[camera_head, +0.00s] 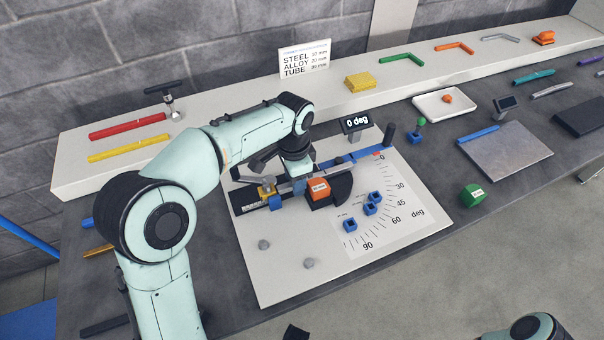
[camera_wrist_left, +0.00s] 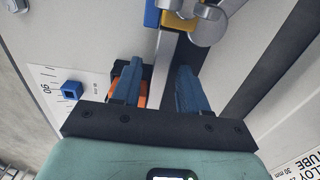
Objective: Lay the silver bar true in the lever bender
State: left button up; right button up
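The lever bender (camera_head: 285,285) is a pale plate with an orange block (camera_head: 319,188), a blue lever and a printed degree scale. The silver bar (camera_head: 284,188) lies along the bender's back, beside the orange block. In the left wrist view the bar (camera_wrist_left: 163,70) runs from between my fingers to a yellow and blue clamp (camera_wrist_left: 180,18). My left gripper (camera_head: 297,186) is over the bar. Its two blue fingers (camera_wrist_left: 158,88) stand either side of the bar with a visible gap, so it looks open. The hand hides part of the bar.
The angle display (camera_head: 356,123) reads 0 deg behind the bender. Blue blocks (camera_head: 350,225) sit on the scale. Coloured bars and a white tray (camera_head: 446,104) lie behind.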

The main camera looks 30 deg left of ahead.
pick_arm(q)
jog(key=shift+r, duration=0.1)
notch_tip(320, 180, up, 13)
jog(key=p, duration=0.3)
dwell(0.4)
dwell(0.4)
